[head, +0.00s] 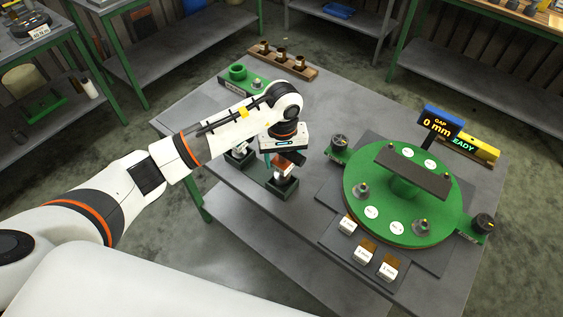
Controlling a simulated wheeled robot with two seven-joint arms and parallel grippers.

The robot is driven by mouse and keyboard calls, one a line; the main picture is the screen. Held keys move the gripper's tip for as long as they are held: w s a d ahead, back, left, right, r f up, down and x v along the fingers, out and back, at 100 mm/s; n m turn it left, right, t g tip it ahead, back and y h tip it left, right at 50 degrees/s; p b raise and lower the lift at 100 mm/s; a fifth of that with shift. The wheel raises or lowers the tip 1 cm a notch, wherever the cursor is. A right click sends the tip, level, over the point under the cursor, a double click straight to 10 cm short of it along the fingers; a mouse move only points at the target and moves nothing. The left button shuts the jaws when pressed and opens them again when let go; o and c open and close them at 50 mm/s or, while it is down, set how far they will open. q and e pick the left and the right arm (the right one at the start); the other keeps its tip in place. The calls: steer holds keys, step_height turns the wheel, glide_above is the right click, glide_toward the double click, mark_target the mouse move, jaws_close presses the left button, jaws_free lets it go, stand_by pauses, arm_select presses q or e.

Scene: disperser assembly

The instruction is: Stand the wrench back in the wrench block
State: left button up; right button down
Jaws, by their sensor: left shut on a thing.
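My left gripper (284,170) points down over the left part of the table. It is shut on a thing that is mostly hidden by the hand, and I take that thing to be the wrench. A dark green block (282,194) lies directly under the gripper, and I take it to be the wrench block. The hand and forearm cover much of it. I cannot tell whether the held thing is in the block, touching it or just above it. My right gripper is not in view.
A green round disperser plate (358,196) with knobs and a dark bar fills the right of the table (330,92). White labelled blocks (362,254) stand at its front. A wooden rack of copper parts (284,61) and a green cup (237,72) are at the back.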

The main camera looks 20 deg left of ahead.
mark_target(283, 161)
arm_select(q)
step_height(283, 161, down, 2)
steer(key=shift+f+p, duration=0.1)
steer(key=shift+p, duration=0.3)
steer(key=shift+f, duration=0.5)
steer(key=o, duration=1.3)
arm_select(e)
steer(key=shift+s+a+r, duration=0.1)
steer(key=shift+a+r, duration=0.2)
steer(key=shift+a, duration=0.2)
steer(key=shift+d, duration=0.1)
